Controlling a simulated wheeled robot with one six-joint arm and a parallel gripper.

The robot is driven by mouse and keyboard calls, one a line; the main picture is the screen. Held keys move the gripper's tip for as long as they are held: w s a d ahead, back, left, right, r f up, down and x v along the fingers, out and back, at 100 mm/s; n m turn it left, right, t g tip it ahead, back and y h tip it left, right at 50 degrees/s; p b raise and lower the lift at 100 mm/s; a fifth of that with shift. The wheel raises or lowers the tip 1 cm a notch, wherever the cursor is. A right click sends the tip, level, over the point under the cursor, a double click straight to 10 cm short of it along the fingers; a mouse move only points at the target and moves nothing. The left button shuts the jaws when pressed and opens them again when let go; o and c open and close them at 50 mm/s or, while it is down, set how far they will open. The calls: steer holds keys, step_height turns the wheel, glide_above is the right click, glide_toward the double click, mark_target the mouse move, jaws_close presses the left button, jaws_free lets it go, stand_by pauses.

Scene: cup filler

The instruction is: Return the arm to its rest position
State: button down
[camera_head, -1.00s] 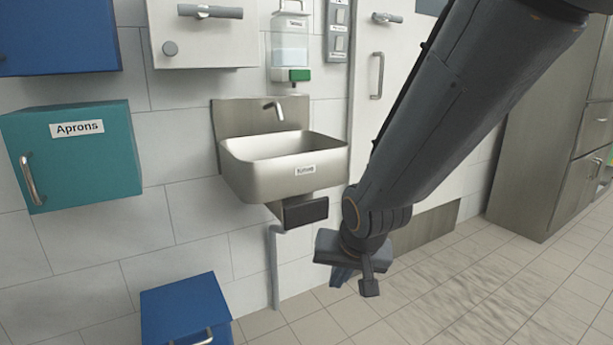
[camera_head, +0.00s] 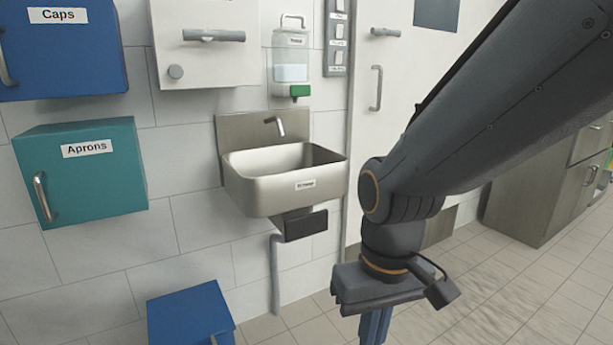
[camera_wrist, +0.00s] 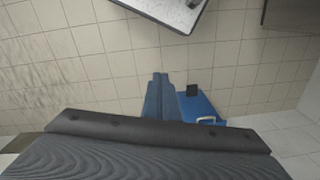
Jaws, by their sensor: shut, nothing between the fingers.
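My gripper (camera_head: 374,328) hangs at the end of my arm, pointing down, in front of the white door in the head view. Its blue fingers also show in the wrist view (camera_wrist: 159,96), pressed together with nothing between them. My dark arm comes in from the upper right of the head view and bends down at the wrist. The fingertips are cut off by the bottom edge of the head view.
A steel sink (camera_head: 285,185) is on the wall left of my gripper. A blue bin (camera_head: 190,312) stands low at left. A teal Aprons cabinet (camera_head: 85,185) and a blue Caps cabinet (camera_head: 60,55) hang at left. Wooden cabinets (camera_head: 535,195) stand at right. Open tiled floor (camera_head: 500,285) lies between.

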steer(key=s+d+r+m+p, duration=0.1)
steer(key=d+r+m+p, duration=0.2)
steer(key=d+r+p, duration=0.6)
step_height(320, 180, up, 3)
steer(key=p, duration=0.7)
steer(key=shift+d+f, duration=0.2)
steer(key=shift+d, duration=0.2)
stand_by(0.3)
